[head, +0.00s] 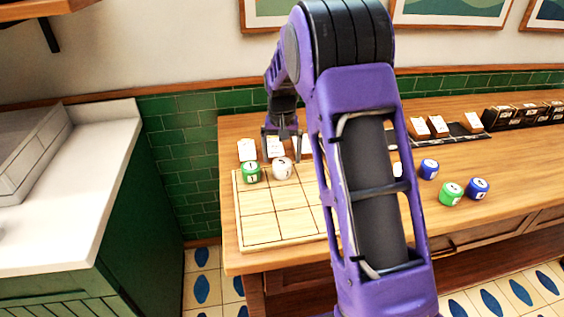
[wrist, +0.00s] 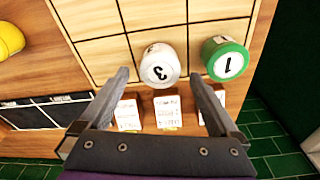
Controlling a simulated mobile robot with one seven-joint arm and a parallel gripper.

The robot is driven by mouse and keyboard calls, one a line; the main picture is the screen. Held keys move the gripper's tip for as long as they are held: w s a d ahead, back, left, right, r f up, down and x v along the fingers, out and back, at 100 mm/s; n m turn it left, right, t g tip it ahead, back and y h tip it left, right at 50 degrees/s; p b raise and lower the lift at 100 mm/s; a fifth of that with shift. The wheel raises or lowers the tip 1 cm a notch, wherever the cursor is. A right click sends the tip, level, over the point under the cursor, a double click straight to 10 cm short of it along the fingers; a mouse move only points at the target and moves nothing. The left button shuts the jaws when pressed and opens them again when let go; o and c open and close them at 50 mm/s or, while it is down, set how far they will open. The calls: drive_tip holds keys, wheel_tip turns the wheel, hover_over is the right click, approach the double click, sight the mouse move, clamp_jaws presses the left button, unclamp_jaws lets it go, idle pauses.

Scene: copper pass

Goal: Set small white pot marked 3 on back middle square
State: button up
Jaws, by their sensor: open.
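The small white pot marked 3 (head: 282,168) stands upright on the back middle square of the light wooden grid board (head: 262,228). In the wrist view the white pot (wrist: 158,64) shows its 3 just beyond my fingertips, with a gap to each finger. My gripper (head: 282,152) is open and empty at the back edge of the board; in the wrist view its fingers (wrist: 158,78) are spread wide. A green pot marked 1 (head: 251,172) stands on the back left square; it also shows in the wrist view (wrist: 224,58).
White cards (head: 247,150) stand behind the board. Blue pots (head: 429,169) and a green pot (head: 451,193) stand on the counter to the right. A yellow pot (wrist: 8,40) shows in the wrist view. My arm hides the board's right side. The front squares in view are bare.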

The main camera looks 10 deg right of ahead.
sight(282, 165)
wheel_tip(282, 165, up, 8)
drive_tip(key=s, duration=0.1)
drive_tip(key=shift+r, duration=0.2)
drive_tip(key=shift+a, duration=0.1)
